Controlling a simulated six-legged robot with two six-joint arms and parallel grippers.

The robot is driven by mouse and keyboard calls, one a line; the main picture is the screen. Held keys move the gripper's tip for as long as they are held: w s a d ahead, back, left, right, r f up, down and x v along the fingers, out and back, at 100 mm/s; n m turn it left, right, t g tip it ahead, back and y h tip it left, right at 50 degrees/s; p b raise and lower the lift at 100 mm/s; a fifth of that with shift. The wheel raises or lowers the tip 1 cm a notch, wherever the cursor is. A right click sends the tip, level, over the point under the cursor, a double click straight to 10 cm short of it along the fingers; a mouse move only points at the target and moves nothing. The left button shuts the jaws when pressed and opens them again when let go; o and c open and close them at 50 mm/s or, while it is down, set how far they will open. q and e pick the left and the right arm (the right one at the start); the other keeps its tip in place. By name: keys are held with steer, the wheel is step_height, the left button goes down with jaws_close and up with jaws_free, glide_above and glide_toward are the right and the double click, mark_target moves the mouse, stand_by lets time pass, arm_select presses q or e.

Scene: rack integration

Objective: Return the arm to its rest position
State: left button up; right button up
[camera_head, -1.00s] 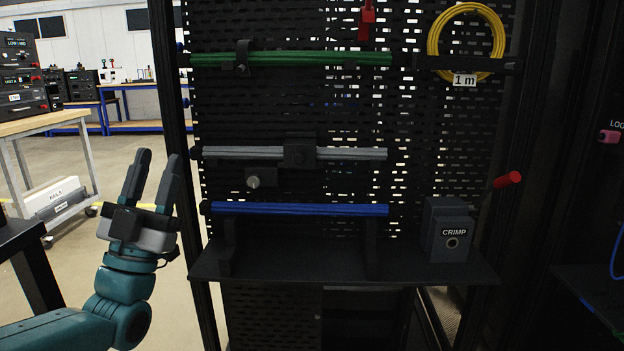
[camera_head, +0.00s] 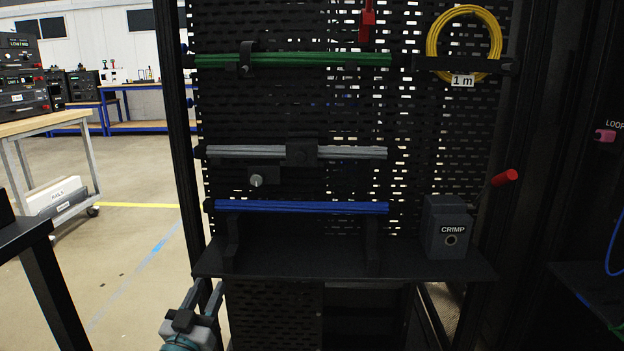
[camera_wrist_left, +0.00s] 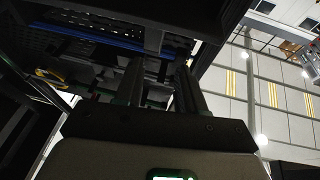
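My left gripper (camera_head: 205,289) is low in the head view, just under the left end of the rack's shelf (camera_head: 300,262). Its two fingers point up, stand apart and hold nothing. In the left wrist view the same fingers (camera_wrist_left: 160,75) rise with a gap between them, against the dark underside of the rack. Most of my left arm is below the picture's edge. My right gripper is in neither view.
The perforated rack carries green rods (camera_head: 310,60), grey rods (camera_head: 355,153), blue rods (camera_head: 300,207) and a yellow cable coil (camera_head: 436,42). A crimp tool (camera_head: 447,235) stands on the shelf. A dark table edge (camera_head: 45,265) is at left; floor between is clear.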

arm_select(q)
steer(key=s+d+f+n+g, duration=0.1)
steer(key=s+f+g, duration=0.2)
steer(key=f, duration=0.6)
steer(key=s+d+f+n+g+y, duration=0.1)
steer(key=s+f+g, duration=0.3)
steer(key=f, duration=0.5)
steer(key=s+d+f+n+g, duration=0.1)
steer(key=s+d+f+g, duration=0.15)
steer(key=f, duration=0.65)
steer(key=s+d+f+n+g, duration=0.1)
steer(key=s+f+g, duration=0.3)
steer(key=s, duration=0.4)
steer(key=s+d+f+g+h, duration=0.1)
steer(key=s+f+g, duration=0.25)
steer(key=s, duration=0.45)
steer(key=s+d+f+n+g, duration=0.1)
steer(key=s+d+f+g, duration=0.2)
steer(key=s, duration=0.5)
step_height(320, 180, up, 32)
steer(key=p, duration=3.3)
steer(key=shift+s+a+m+g, duration=0.15)
steer(key=shift+s+m+g, duration=0.25)
steer(key=shift+s, duration=0.05)
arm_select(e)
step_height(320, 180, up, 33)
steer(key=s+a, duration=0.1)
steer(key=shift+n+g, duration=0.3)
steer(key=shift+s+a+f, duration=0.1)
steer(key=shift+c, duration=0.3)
